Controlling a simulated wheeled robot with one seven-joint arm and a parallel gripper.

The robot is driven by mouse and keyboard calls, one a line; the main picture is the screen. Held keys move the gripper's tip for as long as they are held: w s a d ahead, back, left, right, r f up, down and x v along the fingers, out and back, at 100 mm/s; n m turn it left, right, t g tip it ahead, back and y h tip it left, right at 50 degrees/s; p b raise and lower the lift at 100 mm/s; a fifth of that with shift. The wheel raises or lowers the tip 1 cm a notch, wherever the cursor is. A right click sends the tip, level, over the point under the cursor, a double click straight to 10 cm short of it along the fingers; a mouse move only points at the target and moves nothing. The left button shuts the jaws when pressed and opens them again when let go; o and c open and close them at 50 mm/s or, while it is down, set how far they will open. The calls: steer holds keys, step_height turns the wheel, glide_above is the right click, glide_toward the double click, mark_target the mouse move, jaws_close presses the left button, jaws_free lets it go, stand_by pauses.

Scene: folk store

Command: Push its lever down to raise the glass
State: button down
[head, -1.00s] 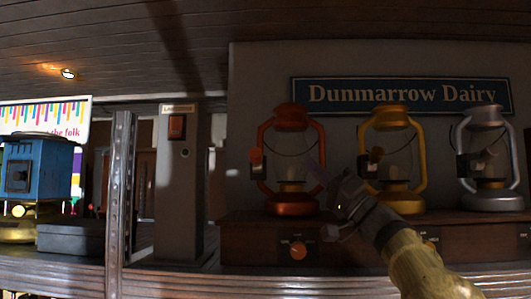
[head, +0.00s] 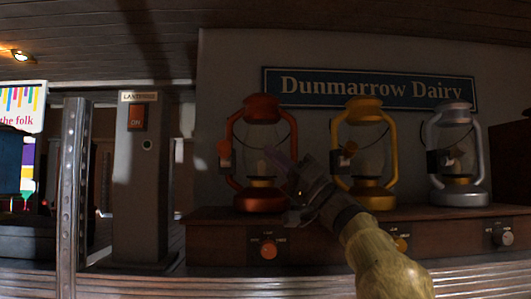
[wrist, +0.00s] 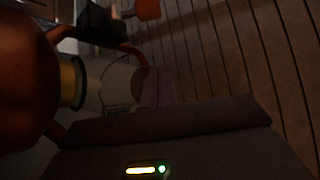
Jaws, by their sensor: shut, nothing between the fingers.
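A red lantern (head: 263,199) stands at the left of a row on a wooden shelf, with clear glass around its burner. Its lever, with an orange knob (head: 224,148), is on the lantern's left side. My gripper (head: 275,158) is shut and empty, in front of the red lantern's right half and apart from the knob in the picture. In the wrist view the lantern (wrist: 25,90) fills the left, its glass (wrist: 115,85) lies beside the fingers (wrist: 158,87), and the orange knob (wrist: 147,9) is at the top. Whether the fingers touch the lantern I cannot tell.
A yellow lantern (head: 366,197) and a silver lantern (head: 460,193) stand to the right. The shelf front has dials, one orange (head: 268,249). A grey post with a switch (head: 137,117) and a metal upright (head: 74,190) stand left. The scene is dim.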

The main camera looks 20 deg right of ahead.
mark_target(225, 154)
steer(key=p+x, duration=0.5)
steer(key=x, duration=0.4)
steer(key=shift+s+a+f, duration=0.2)
steer(key=shift+a+f, duration=0.15)
steer(key=shift+f, duration=0.2)
steer(key=shift+s+a+f, duration=0.25)
steer(key=shift+a+f, duration=0.1)
steer(key=shift+f, duration=0.25)
steer(key=shift+s+a+f, duration=0.2)
steer(key=shift+a+f, duration=0.15)
steer(key=shift+f, duration=0.2)
steer(key=shift+w+a+f, duration=0.1)
steer(key=shift+w+a, duration=0.05)
steer(key=shift+a, duration=0.05)
